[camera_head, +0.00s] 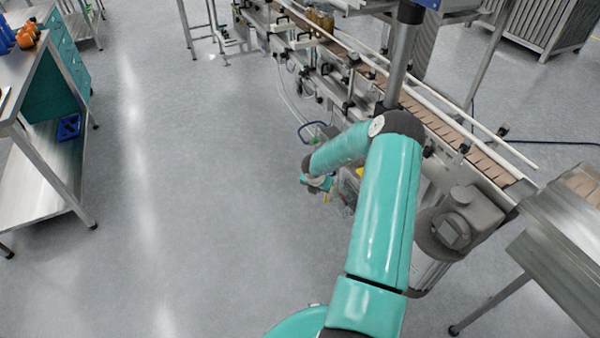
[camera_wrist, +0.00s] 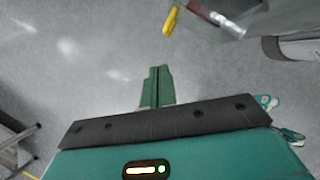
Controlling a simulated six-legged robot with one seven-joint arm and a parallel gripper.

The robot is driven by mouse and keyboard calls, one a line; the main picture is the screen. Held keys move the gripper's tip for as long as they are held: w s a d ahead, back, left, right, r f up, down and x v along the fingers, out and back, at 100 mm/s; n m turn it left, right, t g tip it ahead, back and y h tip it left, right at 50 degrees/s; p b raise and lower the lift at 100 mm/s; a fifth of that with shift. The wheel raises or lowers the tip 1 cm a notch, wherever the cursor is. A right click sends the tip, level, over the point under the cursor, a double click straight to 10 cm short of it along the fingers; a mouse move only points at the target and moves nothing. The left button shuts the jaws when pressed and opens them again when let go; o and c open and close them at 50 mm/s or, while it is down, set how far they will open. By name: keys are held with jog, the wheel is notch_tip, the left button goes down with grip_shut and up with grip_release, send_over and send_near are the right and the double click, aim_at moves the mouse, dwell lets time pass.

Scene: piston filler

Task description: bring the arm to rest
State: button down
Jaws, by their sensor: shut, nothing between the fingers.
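My teal arm reaches forward from the bottom of the head view and bends down to the left beside the conveyor. My gripper (camera_wrist: 157,70) shows in the wrist view with its two green fingers together and nothing between them. It points at bare grey floor. In the head view the gripper end (camera_head: 320,184) is small and partly hidden by the arm, left of the conveyor frame.
The conveyor (camera_head: 465,150) runs diagonally on the right, with a grey motor (camera_head: 460,218) at its near end. A yellow part (camera_wrist: 170,20) on metal is close in the wrist view. A steel workbench (camera_head: 50,180) stands left. The floor between is clear.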

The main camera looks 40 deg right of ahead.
jog(key=w+a+r+n+t, duration=0.2)
jog(key=w+a+r+n, duration=0.15)
jog(key=r, duration=0.25)
jog(key=w+a+r+n+t, duration=0.1)
jog(key=w+a+r+n, duration=0.2)
jog(key=r+n, duration=0.3)
jog(key=w+a+r+n+t, duration=0.2)
jog(key=w+a+r+n, duration=0.15)
jog(key=r, duration=0.35)
jog(key=s+a+r+n+t+y, duration=0.1)
jog(key=a+r+n+t+y, duration=0.15)
jog(key=a+r+n, duration=1.2)
jog(key=s+a+r+n+g+y, duration=0.2)
jog(key=s+a+r+n+y, duration=0.1)
jog(key=s+a+r+n, duration=0.85)
jog(key=s+a+n+g+h, duration=0.1)
jog(key=s+n, duration=0.8)
jog(key=s, duration=1.2)
jog(key=shift+s+a+r+g+h, duration=0.15)
jog(key=shift+a+r+g+h, duration=0.15)
jog(key=shift+a+g, duration=0.25)
